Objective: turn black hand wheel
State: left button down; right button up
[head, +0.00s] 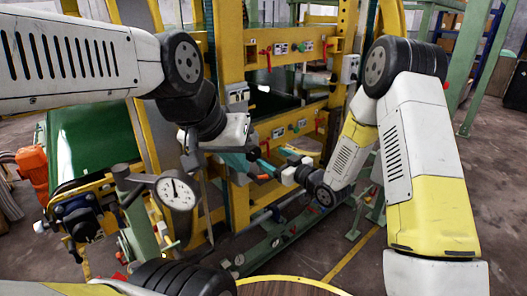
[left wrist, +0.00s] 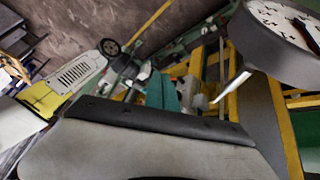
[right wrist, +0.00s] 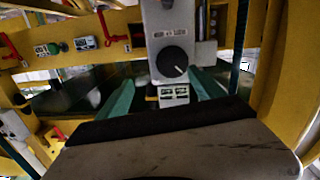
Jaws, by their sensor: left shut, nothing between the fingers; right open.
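A round black knob with a white mark (right wrist: 171,62) sits on the front of a grey box (right wrist: 164,18) in the right wrist view. It is the closest match to a black hand wheel; I cannot pick it out surely in the head view. My right gripper (right wrist: 160,98) is open, its teal fingers apart on either side of the box's lower part, the knob above and between them. The right gripper also shows at the machine's middle in the head view (head: 276,160).
A round white gauge (head: 177,192) stands on a green post near my left arm, and fills the top right of the left wrist view (left wrist: 292,30). Yellow beams (head: 290,47) carry red levers and buttons. An orange part (head: 32,167) is at left.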

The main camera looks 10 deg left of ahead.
aim_at(256, 155)
jog(key=shift+y, duration=0.6)
jog(key=w+a, duration=0.1)
jog(key=a, duration=0.1)
jog(key=w+a+f, duration=0.1)
jog(key=a, duration=0.2)
jog(key=w+a, duration=0.1)
jog(key=a, duration=0.1)
jog(key=shift+w+a+f, duration=0.25)
jog(key=shift+a, duration=0.1)
jog(key=c, duration=1.4)
